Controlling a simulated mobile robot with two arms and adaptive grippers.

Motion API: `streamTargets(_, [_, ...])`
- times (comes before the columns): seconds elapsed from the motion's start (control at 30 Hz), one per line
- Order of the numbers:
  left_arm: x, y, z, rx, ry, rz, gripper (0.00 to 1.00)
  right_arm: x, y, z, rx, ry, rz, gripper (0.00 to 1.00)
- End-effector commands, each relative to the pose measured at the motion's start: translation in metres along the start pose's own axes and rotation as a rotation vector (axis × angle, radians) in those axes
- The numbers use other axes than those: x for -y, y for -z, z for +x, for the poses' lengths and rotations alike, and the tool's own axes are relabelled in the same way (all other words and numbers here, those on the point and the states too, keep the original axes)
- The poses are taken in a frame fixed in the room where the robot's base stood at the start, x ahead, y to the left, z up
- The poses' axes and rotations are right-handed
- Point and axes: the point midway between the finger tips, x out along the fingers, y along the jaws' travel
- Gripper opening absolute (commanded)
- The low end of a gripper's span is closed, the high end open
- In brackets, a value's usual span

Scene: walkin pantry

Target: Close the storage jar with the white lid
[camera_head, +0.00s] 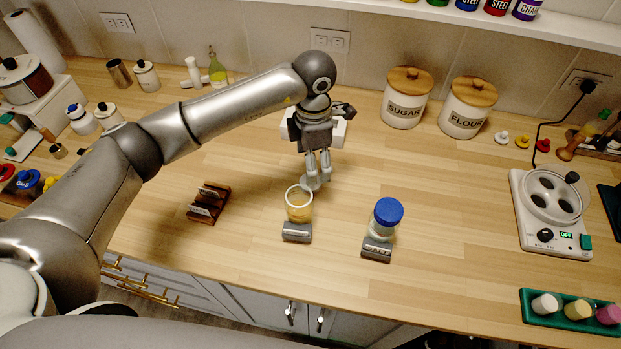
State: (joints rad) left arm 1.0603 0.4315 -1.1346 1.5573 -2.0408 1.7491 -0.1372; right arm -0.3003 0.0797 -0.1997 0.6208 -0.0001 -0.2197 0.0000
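An open glass jar (298,213) with yellowish contents and no lid stands on a grey labelled stand (296,232) near the counter's front. My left gripper (318,172) points down just behind and right of this jar, its two fingers close together. A pale round disc (312,184), which may be a white lid, shows at the fingertips. I cannot tell whether the fingers grip it or whether it rests on the counter. A small white knobbed piece (501,137) lies at the back right. My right gripper is not in view.
A blue-lidded jar (388,213) stands right of the open jar. A small wooden holder (208,203) is to its left. Sugar (406,108) and flour (464,120) canisters stand behind. A white appliance (545,250) is at right. The counter between is clear.

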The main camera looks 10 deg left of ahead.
Motion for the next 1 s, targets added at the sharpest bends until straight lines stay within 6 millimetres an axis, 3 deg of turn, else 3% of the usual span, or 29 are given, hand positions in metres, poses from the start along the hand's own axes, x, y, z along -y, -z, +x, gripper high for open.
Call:
streamTargets(0.2, [0.0, 0.0, 0.018, -0.001, 0.0, 0.001, 0.72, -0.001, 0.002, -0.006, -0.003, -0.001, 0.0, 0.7])
streamTargets(0.57, [0.0, 0.001, 0.022, -0.001, 0.001, 0.0, 0.72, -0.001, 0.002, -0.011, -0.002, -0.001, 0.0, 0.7])
streamTargets(0.77, [-0.002, 0.008, 0.045, -0.003, 0.004, -0.002, 0.72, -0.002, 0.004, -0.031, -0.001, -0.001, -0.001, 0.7])
streamTargets(1.0, [-0.003, 0.007, 0.07, 0.0, -0.001, 0.0, 0.72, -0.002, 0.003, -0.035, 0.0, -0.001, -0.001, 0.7])
